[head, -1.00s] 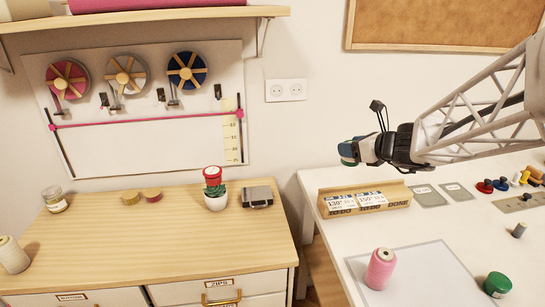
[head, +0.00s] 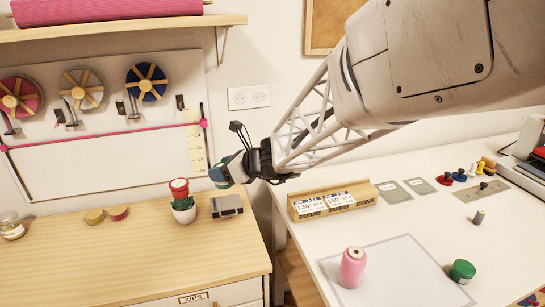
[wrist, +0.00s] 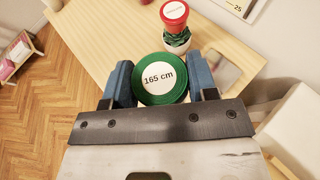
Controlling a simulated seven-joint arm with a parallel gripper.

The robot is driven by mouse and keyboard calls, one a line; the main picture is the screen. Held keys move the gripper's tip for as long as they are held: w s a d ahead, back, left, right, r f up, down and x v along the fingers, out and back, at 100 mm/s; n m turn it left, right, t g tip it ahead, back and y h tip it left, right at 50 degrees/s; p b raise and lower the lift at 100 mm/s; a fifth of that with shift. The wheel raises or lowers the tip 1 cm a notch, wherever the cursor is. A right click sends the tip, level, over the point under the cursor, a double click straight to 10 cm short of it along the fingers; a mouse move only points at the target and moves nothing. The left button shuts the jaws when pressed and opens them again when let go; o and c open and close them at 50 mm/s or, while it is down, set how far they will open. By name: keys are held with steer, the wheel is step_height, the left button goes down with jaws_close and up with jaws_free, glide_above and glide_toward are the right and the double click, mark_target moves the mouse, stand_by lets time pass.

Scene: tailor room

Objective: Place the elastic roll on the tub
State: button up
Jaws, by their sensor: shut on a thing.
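My gripper (head: 230,172) is shut on a green roll (wrist: 178,96) with a white label reading "165 cm". In the wrist view it sits between my two blue fingers. In the head view my gripper is over the wooden cabinet's right part, with the roll at its left end. A red cylinder with a pale top label (head: 179,185) sits above a green plant in a white pot (head: 184,214); it also shows ahead of the roll in the wrist view (wrist: 174,17). A green round container (head: 463,271) stands on the white table. I cannot tell which thing is the tub.
The wooden cabinet top (head: 110,255) is mostly clear. A grey box (head: 227,206), two small round pieces and a jar (head: 11,226) stand on it. The white table holds a pink spool (head: 353,268) and a wooden card holder (head: 332,200). A shelf (head: 120,27) hangs above.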

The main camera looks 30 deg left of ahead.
steer(key=s+a+f+n+g, duration=0.1)
steer(key=s+a+g, duration=0.1)
steer(key=s+a, duration=0.4)
steer(key=shift+s+f+n, duration=0.2)
steer(key=shift+s+n, duration=0.1)
steer(key=shift+s, duration=0.55)
glide_above(179, 183)
steer(key=shift+w+a+f, duration=0.1)
steer(key=shift+f, duration=0.6)
steer(key=shift+f, duration=1.8)
steer(key=shift+f, duration=0.1)
steer(key=o, duration=0.9)
